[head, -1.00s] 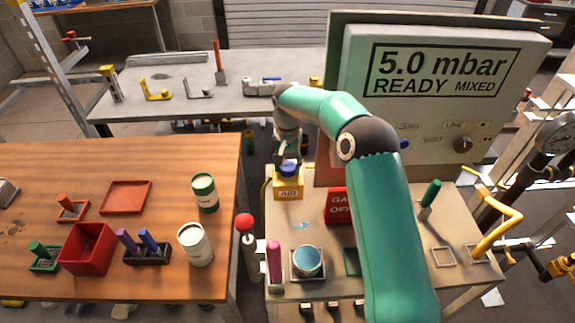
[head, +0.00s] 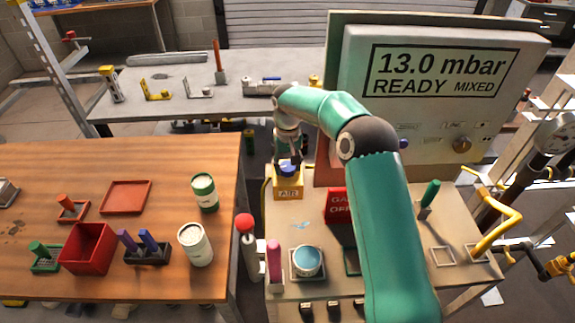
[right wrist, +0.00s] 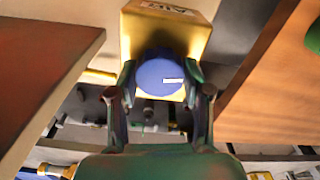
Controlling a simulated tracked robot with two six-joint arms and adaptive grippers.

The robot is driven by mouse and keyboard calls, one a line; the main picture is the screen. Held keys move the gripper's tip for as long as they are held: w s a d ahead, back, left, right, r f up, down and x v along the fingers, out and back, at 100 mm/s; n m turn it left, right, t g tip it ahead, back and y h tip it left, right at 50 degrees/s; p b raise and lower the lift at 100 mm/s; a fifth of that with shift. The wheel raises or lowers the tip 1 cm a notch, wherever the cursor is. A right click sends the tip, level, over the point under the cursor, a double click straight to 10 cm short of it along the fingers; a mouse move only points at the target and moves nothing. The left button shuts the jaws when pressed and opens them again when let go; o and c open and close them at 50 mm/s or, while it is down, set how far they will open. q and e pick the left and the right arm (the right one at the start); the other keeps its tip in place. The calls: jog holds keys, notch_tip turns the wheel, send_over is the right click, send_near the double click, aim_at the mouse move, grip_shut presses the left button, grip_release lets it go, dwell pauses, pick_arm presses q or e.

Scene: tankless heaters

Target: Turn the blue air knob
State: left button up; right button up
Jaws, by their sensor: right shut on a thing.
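The blue air knob (right wrist: 160,78) is on top of a yellow box (head: 288,187) marked AIR. In the right wrist view, the fingers of my right gripper (right wrist: 161,85) are on either side of the knob, shut on it. A short white mark on the knob points right in that view. In the head view, my right gripper (head: 287,161) reaches down to the box and hides part of the knob. The display panel (head: 440,72) reads 13.0 mbar, READY, MIXED. My left gripper is not in view.
A red GAS OFF sign (head: 338,205) is right of the box, close to my right arm. A red-topped lever (head: 245,222) and a pink handle (head: 274,262) stand in front. A wooden table (head: 70,165) with cans and trays is at left.

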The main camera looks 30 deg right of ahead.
aim_at(287, 166)
jog(key=shift+w+r, duration=0.15)
jog(key=o, duration=1)
jog(key=shift+o, duration=0.8)
notch_tip(287, 166, up, 12)
jog(key=shift+f, duration=0.2)
